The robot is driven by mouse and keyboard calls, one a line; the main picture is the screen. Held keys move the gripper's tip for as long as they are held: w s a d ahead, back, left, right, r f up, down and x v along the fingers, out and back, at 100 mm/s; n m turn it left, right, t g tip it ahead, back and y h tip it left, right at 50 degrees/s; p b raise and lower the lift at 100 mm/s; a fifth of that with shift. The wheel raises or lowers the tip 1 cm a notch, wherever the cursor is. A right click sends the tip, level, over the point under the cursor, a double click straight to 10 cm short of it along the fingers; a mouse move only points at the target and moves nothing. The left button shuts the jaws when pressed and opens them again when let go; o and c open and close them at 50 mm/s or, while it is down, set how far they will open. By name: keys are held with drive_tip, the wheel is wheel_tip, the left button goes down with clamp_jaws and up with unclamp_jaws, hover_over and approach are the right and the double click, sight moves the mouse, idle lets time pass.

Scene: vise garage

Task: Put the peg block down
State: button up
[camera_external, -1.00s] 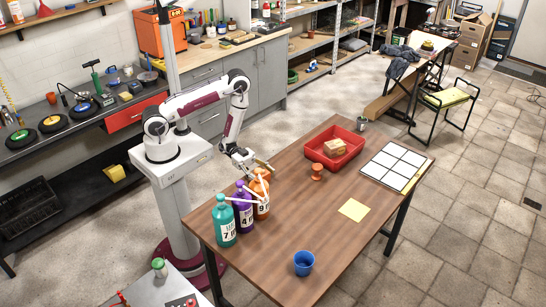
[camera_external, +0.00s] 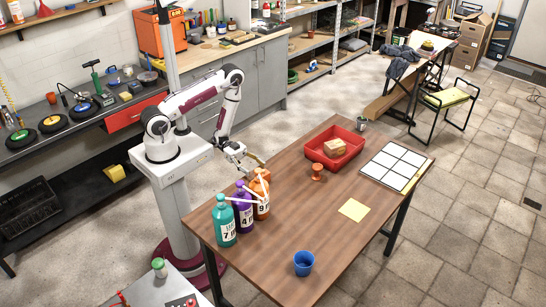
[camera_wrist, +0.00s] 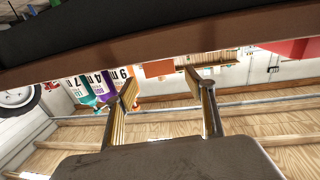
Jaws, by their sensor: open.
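A tan wooden block (camera_external: 334,146), which looks like the peg block, lies in the red tray (camera_external: 355,150) on the table. Its details are too small to tell. My gripper (camera_external: 252,159) is just beyond the table's left edge, behind the bottles and well left of the tray. The wrist view shows my gripper (camera_wrist: 162,84) open, its two fingers wide apart with nothing between them. I cannot make out the block in that view.
Teal (camera_external: 223,220), purple (camera_external: 243,207) and orange (camera_external: 260,193) bottles stand close to my gripper. An orange spool-shaped piece (camera_external: 317,172), yellow sheet (camera_external: 354,209), blue cup (camera_external: 304,262) and white grid board (camera_external: 396,167) are on the table (camera_external: 290,222). Its middle has free room.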

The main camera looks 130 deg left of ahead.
drive_tip(key=shift+o, duration=0.6)
drive_tip(key=shift+w+a+r, duration=0.1)
drive_tip(key=shift+w+r, duration=0.05)
drive_tip(key=shift+r, duration=0.2)
drive_tip(key=shift+m, duration=0.7)
drive_tip(key=r, duration=0.2)
drive_tip(key=w+r, duration=0.1)
drive_tip(key=r, duration=0.1)
drive_tip(key=shift+a, duration=0.3)
drive_tip(key=shift+s+d+f+n+g+y, duration=0.1)
drive_tip(key=shift+s+d+f+n+g, duration=0.2)
drive_tip(key=shift+g, duration=0.45)
drive_tip(key=shift+s+d+f+n+g+y, duration=0.15)
drive_tip(key=shift+s+d+f+g, duration=0.1)
drive_tip(key=shift+g, duration=0.45)
drive_tip(key=shift+s+d+f+n+g+y, duration=0.1)
drive_tip(key=shift+s+d+f+n+g, duration=0.15)
drive_tip(key=shift+g, duration=0.5)
drive_tip(key=shift+a, duration=0.1)
